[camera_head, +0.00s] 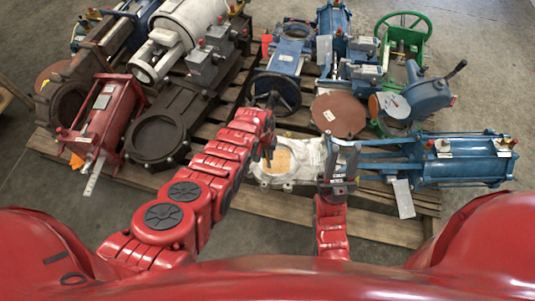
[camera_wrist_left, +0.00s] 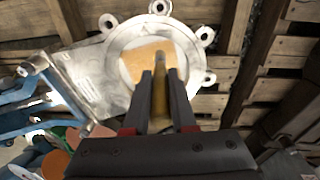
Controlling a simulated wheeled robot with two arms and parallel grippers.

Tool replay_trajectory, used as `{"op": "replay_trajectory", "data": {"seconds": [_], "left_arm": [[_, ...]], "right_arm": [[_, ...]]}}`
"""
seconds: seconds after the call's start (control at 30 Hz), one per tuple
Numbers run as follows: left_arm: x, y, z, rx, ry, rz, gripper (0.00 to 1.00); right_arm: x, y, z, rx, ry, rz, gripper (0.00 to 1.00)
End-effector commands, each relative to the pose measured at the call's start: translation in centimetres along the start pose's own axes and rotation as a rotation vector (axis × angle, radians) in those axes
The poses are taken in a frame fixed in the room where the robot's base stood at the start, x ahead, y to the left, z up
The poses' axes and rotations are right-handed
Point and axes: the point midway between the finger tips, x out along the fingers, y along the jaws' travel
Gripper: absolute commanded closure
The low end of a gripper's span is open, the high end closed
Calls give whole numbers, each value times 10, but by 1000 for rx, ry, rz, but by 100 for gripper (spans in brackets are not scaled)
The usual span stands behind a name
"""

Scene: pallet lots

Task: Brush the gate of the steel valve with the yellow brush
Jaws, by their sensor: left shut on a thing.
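The steel valve (camera_head: 308,153) lies on the pallet in the head view, its silver body joined to a blue actuator (camera_head: 465,160) at the right. Its round opening shows a tan-orange gate (camera_head: 281,160); the gate also shows in the left wrist view (camera_wrist_left: 140,62). My left gripper (camera_head: 265,152) is above the opening's left part. In the wrist view it (camera_wrist_left: 160,75) is shut on the yellow brush (camera_wrist_left: 160,100), whose far end overlaps the gate; contact cannot be told. My right gripper (camera_head: 340,158) is over the valve's right part, fingers apart and empty.
Other valves crowd the pallet (camera_head: 225,110): a dark one (camera_head: 160,135), a red cylinder (camera_head: 108,115), a black handwheel (camera_head: 276,90) and a brown disc (camera_head: 338,115). A white tag (camera_head: 403,198) hangs at the right. Concrete floor (camera_head: 280,235) is clear in front.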

Motion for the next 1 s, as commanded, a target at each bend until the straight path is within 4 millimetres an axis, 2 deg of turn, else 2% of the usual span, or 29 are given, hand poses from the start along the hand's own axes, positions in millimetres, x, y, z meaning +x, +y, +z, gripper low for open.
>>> {"op": "replay_trajectory", "data": {"seconds": [0.03, 0.2, 0.57, 0.9, 1.0], "left_arm": [[-12, 0, 0, 0, 0, 0, 100], [-28, 0, -1, -1, 1, -1, 100], [-28, 0, -2, 0, 2, -1, 100], [-59, 0, -3, 0, 3, -1, 100], [-59, 0, -3, 0, 3, -1, 100]], "right_arm": [[12, 1, -2, 0, 0, 0, 62], [27, 1, -5, 0, 0, 0, 62], [28, 1, -5, 0, 0, 0, 62], [57, 3, -10, 0, 0, 0, 62], [58, 3, -10, 0, 0, 0, 62]]}}
